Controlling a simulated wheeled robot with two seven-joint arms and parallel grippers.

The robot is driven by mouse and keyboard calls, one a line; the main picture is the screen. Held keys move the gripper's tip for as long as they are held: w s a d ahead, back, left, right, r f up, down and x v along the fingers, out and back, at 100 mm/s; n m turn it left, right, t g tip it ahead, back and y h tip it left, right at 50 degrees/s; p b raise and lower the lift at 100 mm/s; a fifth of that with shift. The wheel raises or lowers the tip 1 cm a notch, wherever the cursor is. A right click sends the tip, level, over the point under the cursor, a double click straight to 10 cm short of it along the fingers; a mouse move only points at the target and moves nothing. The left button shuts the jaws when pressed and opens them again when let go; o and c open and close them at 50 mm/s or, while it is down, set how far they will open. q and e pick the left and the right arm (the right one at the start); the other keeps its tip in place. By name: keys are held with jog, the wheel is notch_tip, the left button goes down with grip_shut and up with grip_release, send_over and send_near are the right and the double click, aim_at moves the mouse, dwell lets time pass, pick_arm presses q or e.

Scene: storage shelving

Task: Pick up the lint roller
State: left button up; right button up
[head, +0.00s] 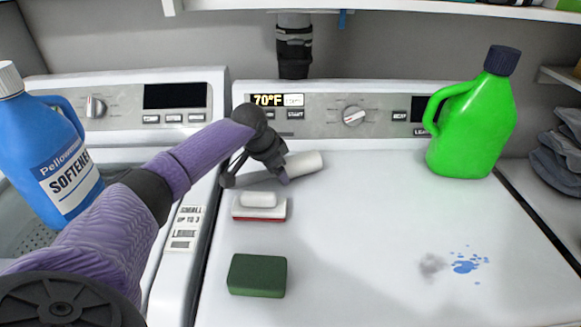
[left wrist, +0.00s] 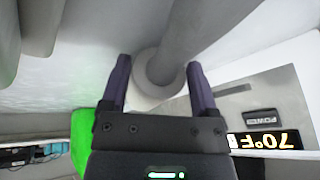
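The lint roller has a white roll (head: 304,163) and a grey handle, and lies on the white machine top behind the brush. My left gripper (head: 262,172) reaches down over it from the left and hides part of it. In the left wrist view the white roll (left wrist: 148,98) and grey handle (left wrist: 195,40) show between the two purple fingers (left wrist: 159,80). The fingers are spread, one on each side; whether they touch the roller I cannot tell. My right gripper is not in view.
A white and red brush (head: 259,212) and a green sponge (head: 257,275) lie nearer on the machine top. A green jug (head: 470,125) stands at the back right, a blue softener bottle (head: 45,155) at left. Blue spots (head: 466,264) mark the front right. The middle is clear.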

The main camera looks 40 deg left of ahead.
pick_arm(q)
jog(key=c, duration=0.5)
jog(key=shift+o, duration=0.2)
notch_tip(320, 180, up, 10)
jog(key=p, duration=0.3)
jog(key=shift+f, duration=0.25)
jog(key=shift+r, duration=0.3)
